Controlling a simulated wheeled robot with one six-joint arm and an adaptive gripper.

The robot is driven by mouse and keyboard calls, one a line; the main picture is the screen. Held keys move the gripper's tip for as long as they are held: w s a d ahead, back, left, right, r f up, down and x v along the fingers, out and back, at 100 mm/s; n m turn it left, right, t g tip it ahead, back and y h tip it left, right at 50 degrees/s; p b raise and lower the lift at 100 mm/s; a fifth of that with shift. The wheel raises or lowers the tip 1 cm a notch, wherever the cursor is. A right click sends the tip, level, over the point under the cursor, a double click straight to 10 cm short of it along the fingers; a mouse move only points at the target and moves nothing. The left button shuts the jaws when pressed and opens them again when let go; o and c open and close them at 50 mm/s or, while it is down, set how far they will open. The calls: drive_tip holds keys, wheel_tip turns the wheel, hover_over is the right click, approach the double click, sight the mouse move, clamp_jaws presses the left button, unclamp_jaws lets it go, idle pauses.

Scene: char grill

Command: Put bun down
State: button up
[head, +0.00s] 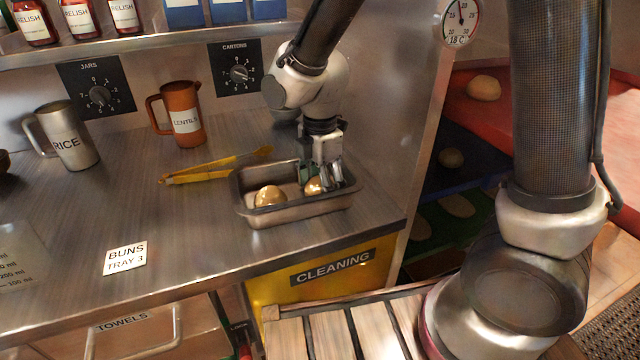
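A metal tray (292,213) stands on the counter near its right end. One glossy tan bun (269,196) lies in the left part of the tray. A second bun (313,187) shows in the right part, at my gripper's fingers and partly hidden by them. My gripper (320,180) points down into the tray with its fingertips around or against this second bun. I cannot tell whether the fingers press on it or whether it rests on the tray floor. A label (126,257) reading "BUNS TRAY 3" lies on the counter, left of the tray.
Yellow tongs (215,168) lie behind the tray's left side. An orange lentils jug (181,115) and a metal rice jug (67,136) stand farther back. Shelves at right hold round items, including a bun-like one (484,88). The counter's front middle is clear.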

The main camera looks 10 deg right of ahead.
wheel_tip(320, 180, up, 12)
drive_tip(key=shift+r, duration=0.15)
idle(0.4)
